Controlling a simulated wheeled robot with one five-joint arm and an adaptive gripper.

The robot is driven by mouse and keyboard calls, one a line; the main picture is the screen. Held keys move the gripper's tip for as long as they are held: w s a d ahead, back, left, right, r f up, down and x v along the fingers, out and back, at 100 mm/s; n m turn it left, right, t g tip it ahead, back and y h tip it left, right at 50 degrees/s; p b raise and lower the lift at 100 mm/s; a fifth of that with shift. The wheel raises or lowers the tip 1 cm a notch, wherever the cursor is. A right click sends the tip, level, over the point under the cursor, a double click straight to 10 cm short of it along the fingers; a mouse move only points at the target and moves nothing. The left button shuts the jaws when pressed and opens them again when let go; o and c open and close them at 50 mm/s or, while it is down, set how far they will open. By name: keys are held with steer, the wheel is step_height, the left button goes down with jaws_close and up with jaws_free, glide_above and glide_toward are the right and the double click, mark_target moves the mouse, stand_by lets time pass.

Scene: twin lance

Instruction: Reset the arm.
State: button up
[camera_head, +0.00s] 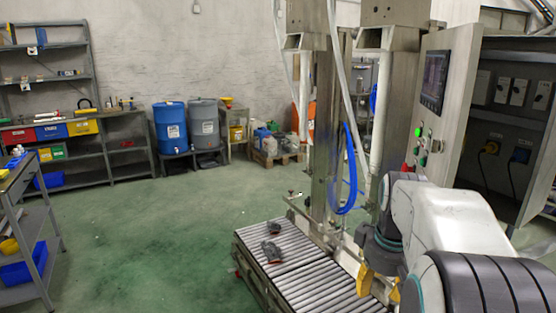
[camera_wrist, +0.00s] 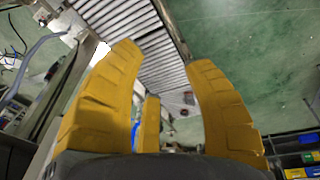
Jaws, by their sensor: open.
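My gripper (camera_head: 378,284) shows at the lower right of the head view, at the end of my white and dark arm, over the right side of the roller conveyor (camera_head: 318,287). In the wrist view, my gripper (camera_wrist: 165,75) has its yellow fingers spread wide with nothing between them. The conveyor (camera_wrist: 180,15) lies beyond the fingers there.
The twin-column machine (camera_head: 325,130) with a blue hose (camera_head: 352,170) stands behind the conveyor. An open control cabinet (camera_head: 450,110) is at the right. Blue and grey barrels (camera_head: 170,127) and shelves (camera_head: 45,65) line the back. The green floor (camera_head: 150,230) left of the conveyor is clear.

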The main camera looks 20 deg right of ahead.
steer(key=s+a+p, duration=0.2)
steer(key=s+a, duration=0.3)
steer(key=a, duration=0.5)
steer(key=s+a+t+y+p, duration=0.1)
steer(key=s+a+p, duration=0.1)
steer(key=s+a, duration=0.4)
steer(key=shift+s+a+n, duration=0.2)
steer(key=shift+a+n, duration=0.2)
steer(key=shift+a, duration=1.45)
